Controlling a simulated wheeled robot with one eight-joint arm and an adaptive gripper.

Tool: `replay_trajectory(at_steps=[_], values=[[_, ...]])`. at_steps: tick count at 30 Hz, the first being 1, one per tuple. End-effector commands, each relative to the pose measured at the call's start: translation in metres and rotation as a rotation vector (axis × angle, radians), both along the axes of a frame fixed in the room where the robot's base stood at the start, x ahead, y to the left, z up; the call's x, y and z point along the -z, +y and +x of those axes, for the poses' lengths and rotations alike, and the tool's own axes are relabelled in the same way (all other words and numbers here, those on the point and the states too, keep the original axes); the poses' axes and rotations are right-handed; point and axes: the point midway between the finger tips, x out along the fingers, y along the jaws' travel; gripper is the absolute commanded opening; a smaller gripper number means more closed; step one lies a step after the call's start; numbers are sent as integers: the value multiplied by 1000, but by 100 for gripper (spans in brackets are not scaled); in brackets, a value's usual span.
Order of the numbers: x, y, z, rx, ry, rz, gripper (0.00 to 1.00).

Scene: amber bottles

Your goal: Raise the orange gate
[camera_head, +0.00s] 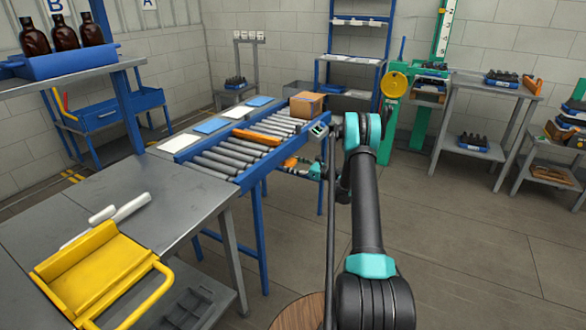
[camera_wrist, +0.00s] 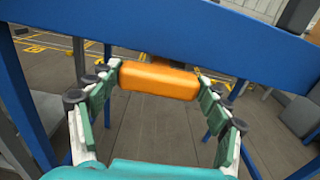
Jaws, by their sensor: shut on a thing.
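The orange gate (camera_head: 257,137) shows as a flat orange bar across the rollers of the conveyor, low among them. An orange block (camera_wrist: 158,80), which looks like the gate's handle, sits between my fingertips below the conveyor's blue side rail. My gripper (camera_head: 291,162) is at the near right side of the conveyor, just outside the rail, partly hidden by my arm. In the wrist view my gripper (camera_wrist: 157,76) has its two fingers against the block's ends. The link between block and gate is hidden.
The conveyor's blue rail (camera_wrist: 190,35) runs close above my fingers. A cardboard box (camera_head: 306,105) stands at the conveyor's far end. A grey table (camera_head: 150,205) with a yellow tray-like piece (camera_head: 95,272) is at the left. The floor at the right (camera_head: 455,235) is clear.

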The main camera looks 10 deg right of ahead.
Motion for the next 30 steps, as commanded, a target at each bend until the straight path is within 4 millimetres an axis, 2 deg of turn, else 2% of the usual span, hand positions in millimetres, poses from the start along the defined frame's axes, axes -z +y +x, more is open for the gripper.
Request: replay_trajectory(at_steps=[2, 3, 8, 20, 25, 30], values=[[-4, 0, 1, 2, -3, 9, 25], [-4, -1, 1, 2, -2, 10, 78], [-4, 0, 1, 2, -2, 8, 98], [-2, -3, -1, 2, -2, 6, 98], [-3, -21, -13, 4, -1, 5, 98], [-3, -50, -34, 5, -2, 6, 98]])
